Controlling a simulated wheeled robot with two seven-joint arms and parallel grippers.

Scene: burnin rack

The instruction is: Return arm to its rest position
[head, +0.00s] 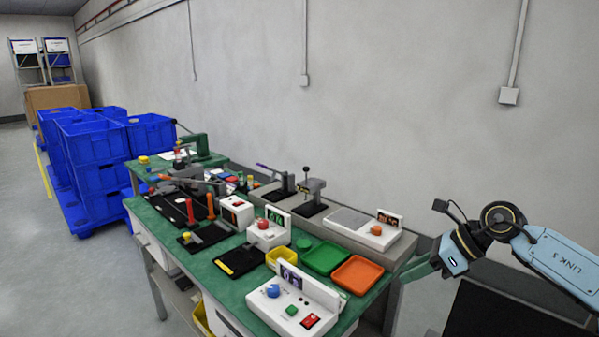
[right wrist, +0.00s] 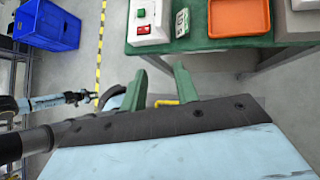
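My right arm comes in from the right in the head view, beside the table's right end. My right gripper (head: 424,264) points left, toward the table's end, and looks clear of it. In the right wrist view its two green fingers (right wrist: 161,84) stand apart. Only floor and a bit of the table's underside show between them, so it is open and empty.
The green-topped table (head: 222,267) holds several devices, a green tray (head: 325,257) and an orange tray (head: 357,275) near my right gripper. Blue crates (head: 92,145) are stacked at the left. A wall runs behind. The floor at the left (head: 95,285) is free.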

